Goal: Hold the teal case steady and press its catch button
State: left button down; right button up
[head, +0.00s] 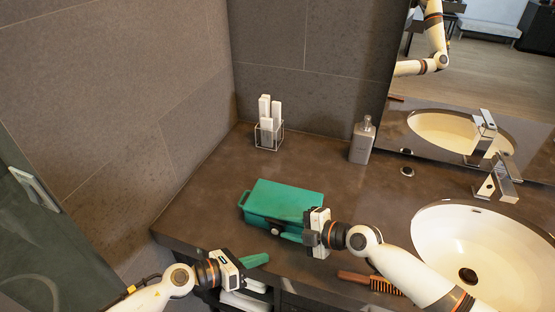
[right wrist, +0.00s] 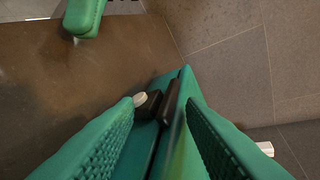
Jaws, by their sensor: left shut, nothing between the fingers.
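The teal case (head: 284,199) lies closed on the dark counter, with a handle at its left end. A dark catch with a pale button (head: 275,231) is on its front; the button (right wrist: 140,100) also shows in the right wrist view. My right gripper (head: 296,228) is at the case's right front. In the right wrist view its green fingers (right wrist: 160,120) are apart, with part of the case (right wrist: 178,88) between them; contact is unclear. My left gripper (head: 257,261) is shut and empty, below and in front of the case; a green fingertip (right wrist: 85,15) shows in the right wrist view.
A wire holder (head: 268,138) with white sticks stands behind the case, and a grey pump bottle (head: 362,141) at the back right. A brown brush (head: 372,282) lies at the front, by my right arm. The sink (head: 480,240) is to the right.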

pick_arm(q)
jog(key=shift+w, duration=0.1)
pick_arm(e)
jog(key=shift+o, duration=0.9)
jog(key=shift+w+f, duration=0.1)
pick_arm(q)
jog(key=shift+w+f, duration=0.1)
pick_arm(e)
jog(key=shift+w, duration=0.15)
